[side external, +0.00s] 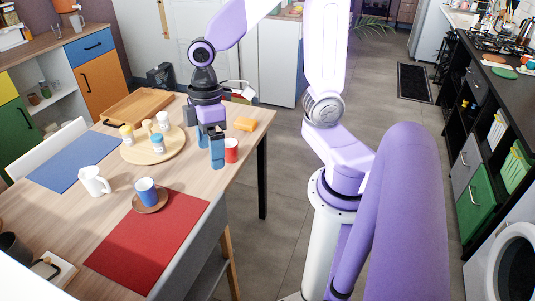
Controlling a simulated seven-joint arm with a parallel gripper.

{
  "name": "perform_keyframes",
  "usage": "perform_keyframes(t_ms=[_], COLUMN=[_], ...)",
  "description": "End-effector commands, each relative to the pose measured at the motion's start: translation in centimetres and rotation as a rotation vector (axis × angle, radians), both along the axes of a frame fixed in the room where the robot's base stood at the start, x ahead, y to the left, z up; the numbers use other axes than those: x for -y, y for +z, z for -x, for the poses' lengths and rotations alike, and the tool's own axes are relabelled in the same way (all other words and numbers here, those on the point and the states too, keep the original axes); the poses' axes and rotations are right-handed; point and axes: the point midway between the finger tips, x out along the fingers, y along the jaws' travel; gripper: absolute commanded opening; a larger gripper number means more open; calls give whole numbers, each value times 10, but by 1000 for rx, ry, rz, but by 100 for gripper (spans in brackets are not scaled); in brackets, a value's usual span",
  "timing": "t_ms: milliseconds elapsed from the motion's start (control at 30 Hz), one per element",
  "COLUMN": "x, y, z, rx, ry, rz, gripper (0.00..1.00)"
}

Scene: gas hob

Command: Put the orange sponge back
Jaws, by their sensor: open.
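Nothing shows between the fingers. The sponge is clear of the gripper in the picture. I cannot tell how high the fingertips are above the table.
A red cup (231,150) stands close to the right of my gripper. A round board (140,154) with several small jars is to the left. A blue cup on a saucer (148,201), a white mug (94,181) and a wooden tray (138,104) are also on the table.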

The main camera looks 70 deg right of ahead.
Motion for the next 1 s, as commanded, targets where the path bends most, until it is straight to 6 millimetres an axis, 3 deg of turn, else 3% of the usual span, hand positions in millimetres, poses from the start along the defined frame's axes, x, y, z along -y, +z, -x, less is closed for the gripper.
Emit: perform_keyframes(t_ms=[33, 200, 400, 600, 1000], x=[-5, -10, -2, 3, 3], y=[3, 9, 11, 11, 11], z=[19, 74, 117, 131, 131], rx=[3, 16, 42, 56, 55], ry=[40, 138, 218, 247, 246], rz=[11, 58, 96, 109, 110], gripper=[88, 88, 88, 88, 88])
